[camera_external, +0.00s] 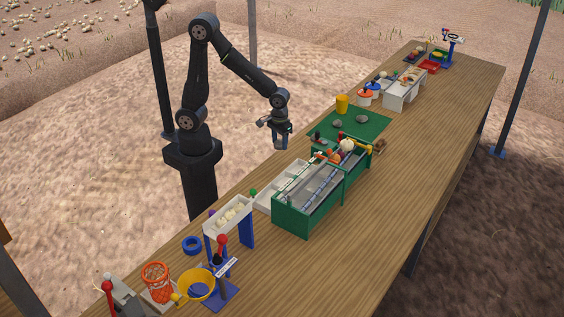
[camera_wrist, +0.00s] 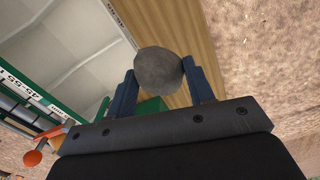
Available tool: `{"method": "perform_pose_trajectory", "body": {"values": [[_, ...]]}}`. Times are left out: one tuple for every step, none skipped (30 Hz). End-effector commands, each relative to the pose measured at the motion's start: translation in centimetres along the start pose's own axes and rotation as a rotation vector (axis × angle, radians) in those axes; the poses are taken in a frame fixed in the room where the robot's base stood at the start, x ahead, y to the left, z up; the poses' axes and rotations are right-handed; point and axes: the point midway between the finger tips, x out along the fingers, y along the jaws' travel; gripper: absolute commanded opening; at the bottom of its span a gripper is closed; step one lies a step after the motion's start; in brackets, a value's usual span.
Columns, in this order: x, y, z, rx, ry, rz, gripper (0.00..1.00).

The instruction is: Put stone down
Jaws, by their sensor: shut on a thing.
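My gripper (camera_external: 281,140) hangs at the left edge of the long table, left of the green mat and behind the green-sided machine. In the wrist view, my gripper (camera_wrist: 160,85) is shut on a grey, roundish stone (camera_wrist: 157,67) held between its two blue fingertips. Two other grey stones lie on the green mat (camera_external: 372,128): one stone (camera_external: 362,119) toward the right and another stone (camera_external: 337,124) toward the left.
The green-sided machine (camera_external: 322,205) with grey trays (camera_wrist: 75,40) stands close to my gripper. A yellow cup (camera_external: 342,104) stands at the mat's far edge. Bare wood (camera_external: 400,200) lies along the table's right side.

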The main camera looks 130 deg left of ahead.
Motion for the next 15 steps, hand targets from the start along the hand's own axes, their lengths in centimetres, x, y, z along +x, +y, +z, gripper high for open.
{"method": "perform_pose_trajectory", "body": {"values": [[-0.4,0.1,-0.1,0.0,0.002,0.003,0.16],[-0.7,0.1,-0.1,0.0,0.003,0.004,0.16],[-1.2,0.1,-0.1,0.0,0.003,0.005,0.16],[-1.7,0.1,-0.1,0.0,0.004,0.006,0.16],[-2.2,0.1,-0.1,0.0,0.004,0.006,0.16],[-3.0,0.1,-0.1,0.0,0.004,0.006,0.16],[-3.6,0.1,-0.1,0.0,0.004,0.006,0.16],[-4.2,0.1,-0.1,0.0,0.005,0.007,0.16],[-5.0,0.1,-0.1,0.0,0.004,0.006,0.16],[-5.2,0.3,-0.4,-0.009,0.003,0.005,0.16],[-5.2,0.7,-1.0,-0.026,0.002,0.003,0.16],[-5.3,1.2,-1.6,-0.048,0.001,0.001,0.16],[-5.4,1.5,-2.0,-0.062,0.001,0.002,0.16],[-5.5,1.9,-2.5,-0.079,0.001,0.001,0.16],[-5.7,2.3,-3.2,-0.101,0.001,0.002,0.16]]}}
